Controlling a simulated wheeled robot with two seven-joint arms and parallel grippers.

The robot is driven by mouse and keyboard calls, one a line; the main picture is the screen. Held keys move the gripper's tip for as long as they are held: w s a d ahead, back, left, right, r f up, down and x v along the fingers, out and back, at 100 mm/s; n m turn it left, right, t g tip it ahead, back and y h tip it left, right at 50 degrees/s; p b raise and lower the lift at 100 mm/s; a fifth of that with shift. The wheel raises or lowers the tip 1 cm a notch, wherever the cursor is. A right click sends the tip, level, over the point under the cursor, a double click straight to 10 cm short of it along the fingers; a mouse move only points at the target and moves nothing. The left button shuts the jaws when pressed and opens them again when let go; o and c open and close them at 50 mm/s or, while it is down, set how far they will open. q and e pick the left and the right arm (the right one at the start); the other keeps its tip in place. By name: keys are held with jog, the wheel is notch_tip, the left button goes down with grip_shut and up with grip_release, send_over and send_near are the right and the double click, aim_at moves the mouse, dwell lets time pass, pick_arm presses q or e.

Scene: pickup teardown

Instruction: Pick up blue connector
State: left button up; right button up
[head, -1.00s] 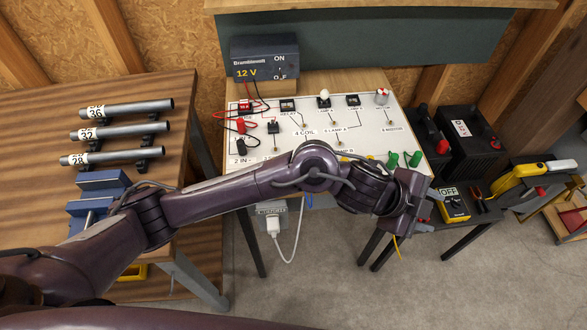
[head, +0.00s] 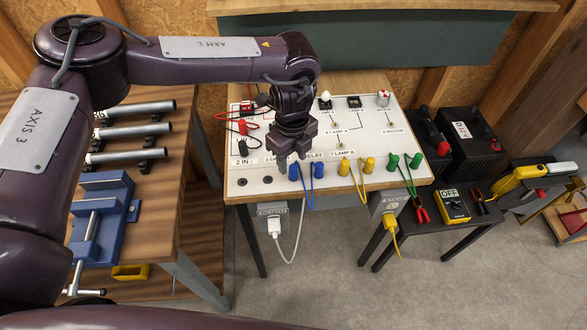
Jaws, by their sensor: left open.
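Two blue connectors, the left one (head: 293,172) and the right one (head: 319,170), stand at the front edge of the white circuit board (head: 335,148), joined by a blue wire loop hanging below the edge. My left gripper (head: 292,160) is open and points down over the board, just above and behind the left blue connector. One finger appears close to that connector; I cannot tell whether they touch. The gripper and wrist hide part of the board's middle. My right gripper is not in view.
Yellow connectors (head: 368,165) and green connectors (head: 415,160) stand farther right along the same edge. Red and black plugs with cables lie at the board's left. A blue vise (head: 105,215) and pipes are on the left bench. A yellow meter (head: 453,205) sits on the right table.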

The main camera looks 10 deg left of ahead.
aim_at(293, 167)
pick_arm(q)
jog(key=f, duration=0.1)
jog(key=f+p, duration=0.1)
jog(key=f, duration=0.1)
jog(key=f+p, duration=0.1)
jog(key=shift+w+f, duration=0.25)
jog(key=shift+w, duration=0.1)
jog(key=shift+f, duration=0.35)
jog(key=shift+c, duration=0.5)
grip_shut()
